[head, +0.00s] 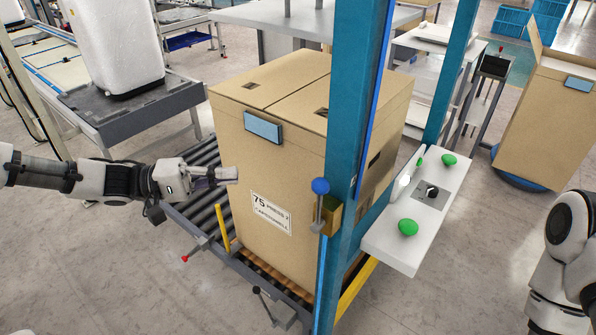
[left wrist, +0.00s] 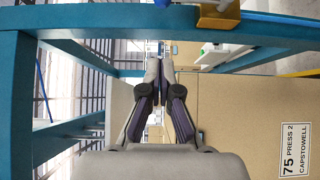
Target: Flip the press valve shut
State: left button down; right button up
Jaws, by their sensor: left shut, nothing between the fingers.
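The press valve (head: 330,216) is a brass block on the front teal post, with a grey lever that stands upright and ends in a blue knob (head: 320,186). My left gripper (head: 236,174) is shut and empty, left of the valve and in front of the large cardboard carton (head: 280,180). The gap between it and the valve is clear. Its closed fingers (left wrist: 160,72) show in the left wrist view. My right gripper is out of view.
The teal post (head: 347,130) stands before the carton, which rests on a roller conveyor (head: 183,195). A white panel (head: 385,238) with green buttons juts out to the right. Red-tipped and black-tipped levers (head: 186,258) (head: 258,291) sit low in front.

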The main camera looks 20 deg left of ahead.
aim_at(319, 205)
pick_arm(q)
jog(key=s+d+x, duration=0.1)
jog(key=s+x, duration=0.1)
jog(key=x, duration=1.1)
jog(key=shift+s+f, duration=0.2)
jog(key=shift+d+r, duration=0.1)
